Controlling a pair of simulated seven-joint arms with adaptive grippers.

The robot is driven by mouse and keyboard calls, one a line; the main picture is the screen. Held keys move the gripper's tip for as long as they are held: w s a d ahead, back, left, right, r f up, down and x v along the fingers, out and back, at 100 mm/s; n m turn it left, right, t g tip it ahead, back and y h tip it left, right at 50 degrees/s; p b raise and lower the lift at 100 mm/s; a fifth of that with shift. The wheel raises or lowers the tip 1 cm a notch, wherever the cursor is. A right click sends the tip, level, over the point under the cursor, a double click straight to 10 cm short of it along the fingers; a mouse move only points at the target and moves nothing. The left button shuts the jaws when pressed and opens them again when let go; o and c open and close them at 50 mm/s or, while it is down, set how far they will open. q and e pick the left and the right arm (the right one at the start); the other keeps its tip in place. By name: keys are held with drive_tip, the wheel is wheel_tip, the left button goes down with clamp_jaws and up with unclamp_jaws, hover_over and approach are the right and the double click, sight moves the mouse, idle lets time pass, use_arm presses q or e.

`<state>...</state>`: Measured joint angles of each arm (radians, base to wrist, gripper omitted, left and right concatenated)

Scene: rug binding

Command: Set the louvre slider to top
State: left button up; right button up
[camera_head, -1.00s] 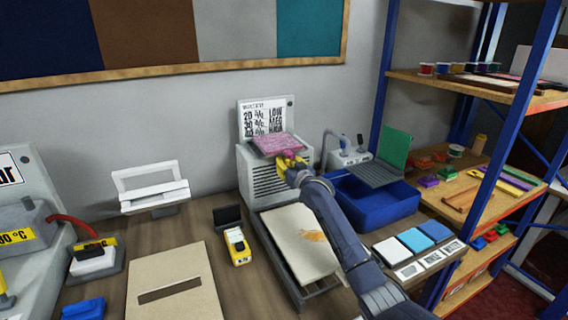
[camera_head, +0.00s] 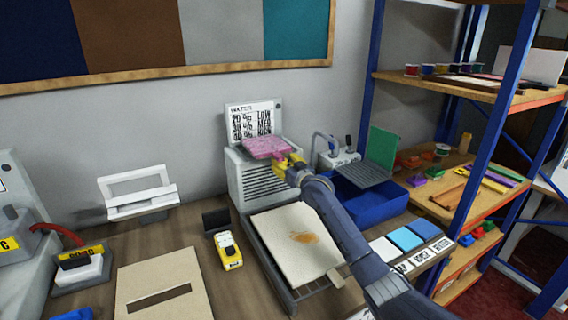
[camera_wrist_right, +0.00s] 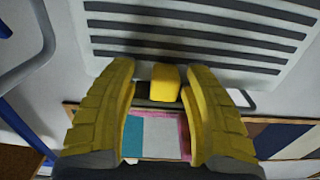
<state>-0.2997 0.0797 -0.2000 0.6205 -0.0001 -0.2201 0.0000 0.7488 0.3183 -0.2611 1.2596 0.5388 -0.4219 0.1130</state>
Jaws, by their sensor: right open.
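The grey louvre unit (camera_head: 262,186) stands at the back of the bench with a slatted front. In the right wrist view its slats (camera_wrist_right: 190,38) fill the top, and a yellow block, apparently the slider knob (camera_wrist_right: 166,82), shows between my fingertips. My right gripper (camera_head: 288,162) is at the unit's upper right front. In the right wrist view its yellow fingers (camera_wrist_right: 160,88) are open, one on each side of the knob, with a narrow gap at the right finger and a wider one at the left. I cannot tell whether they touch it. My left gripper is out of view.
A pink pad (camera_head: 264,147) lies on top of the unit, before a printed chart (camera_head: 250,119). A tray with a stained beige mat (camera_head: 297,240) lies in front. A blue basin (camera_head: 372,196) stands to the right, a yellow meter (camera_head: 228,251) to the left.

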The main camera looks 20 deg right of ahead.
drive_tip(key=s+d, duration=0.1)
drive_tip(key=s, duration=1.1)
drive_tip(key=shift+d, duration=0.35)
